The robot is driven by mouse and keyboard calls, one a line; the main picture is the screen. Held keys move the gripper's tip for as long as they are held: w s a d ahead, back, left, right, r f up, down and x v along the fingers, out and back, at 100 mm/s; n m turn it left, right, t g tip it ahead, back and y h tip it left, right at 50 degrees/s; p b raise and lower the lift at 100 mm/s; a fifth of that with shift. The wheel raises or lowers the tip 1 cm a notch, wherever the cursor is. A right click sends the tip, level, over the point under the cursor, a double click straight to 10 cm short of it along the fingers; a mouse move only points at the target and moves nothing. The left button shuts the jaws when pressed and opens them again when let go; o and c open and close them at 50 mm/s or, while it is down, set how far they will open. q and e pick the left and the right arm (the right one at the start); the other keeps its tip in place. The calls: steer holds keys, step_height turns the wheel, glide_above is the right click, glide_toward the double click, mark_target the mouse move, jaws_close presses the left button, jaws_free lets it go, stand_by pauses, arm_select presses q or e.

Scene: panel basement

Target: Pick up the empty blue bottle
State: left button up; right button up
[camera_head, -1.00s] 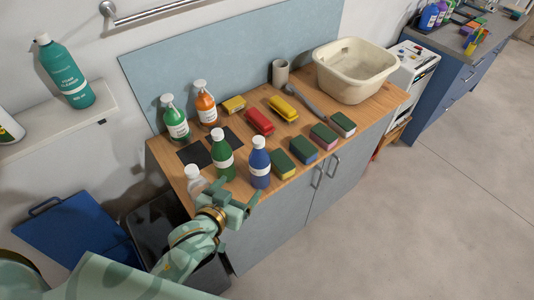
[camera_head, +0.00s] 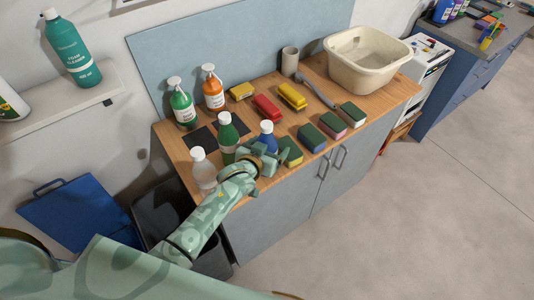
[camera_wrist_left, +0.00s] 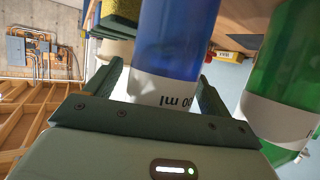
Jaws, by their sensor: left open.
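The blue bottle (camera_head: 268,141) stands upright on the wooden counter, with a white cap; its lower part is hidden behind my left gripper (camera_head: 264,162). In the left wrist view the blue bottle (camera_wrist_left: 178,35) with its white label lies between the two fingers of my left gripper (camera_wrist_left: 162,82). The fingers are open, one on each side of it, and I see a gap on the left side. Whether the bottle is empty cannot be told. My right gripper is not in view.
A green bottle (camera_head: 228,136) stands close to the left, also in the wrist view (camera_wrist_left: 284,80). A clear bottle (camera_head: 203,172) stands near the left front edge. Sponges (camera_head: 312,138) lie to the right. A cream basin (camera_head: 368,62) is at the far right.

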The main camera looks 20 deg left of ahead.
arm_select(q)
steer(key=shift+w+f, duration=0.1)
steer(key=shift+w, duration=0.15)
steer(key=shift+s, duration=0.15)
steer(key=c, duration=1)
steer(key=shift+c, duration=0.2)
